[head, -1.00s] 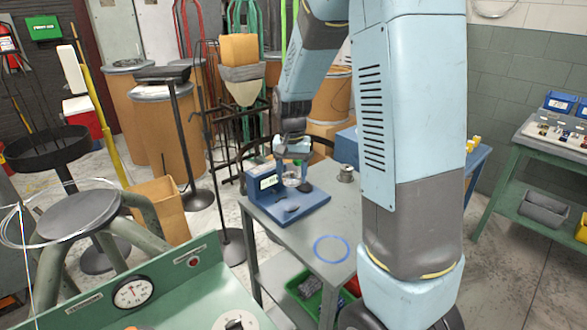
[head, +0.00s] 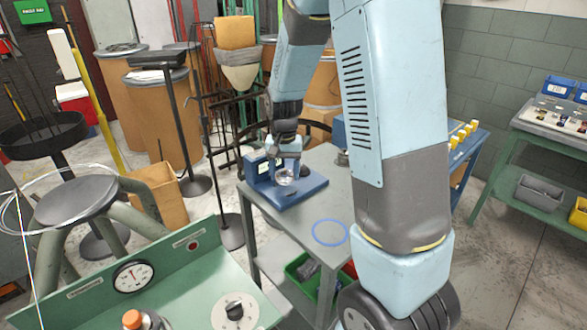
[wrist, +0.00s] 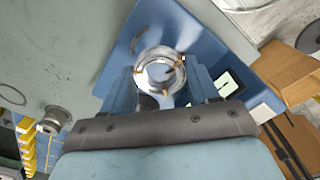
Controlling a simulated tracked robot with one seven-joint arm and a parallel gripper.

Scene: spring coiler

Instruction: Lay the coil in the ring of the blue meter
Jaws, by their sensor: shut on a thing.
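The blue meter (head: 316,189) stands on the grey table, with a flat base and an upright box with a small pale display (head: 258,168). My gripper (head: 286,165) points down over the meter's base. In the wrist view, its two blue fingers (wrist: 160,82) stand on both sides of a bright, silvery round piece (wrist: 160,58) with small tan tabs. It seems to be the coil in the jaws, over or at the meter's ring. I cannot tell coil from ring there, nor whether they touch. A clear round shape (head: 286,177) shows under the gripper in the head view.
A flat blue circle (head: 330,233) lies on the bare grey tabletop (head: 295,222) in front of the meter. A green console (head: 190,285) with a dial stands at the front left. A blue bench with yellow pieces (head: 463,134) is to the right, behind my arm.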

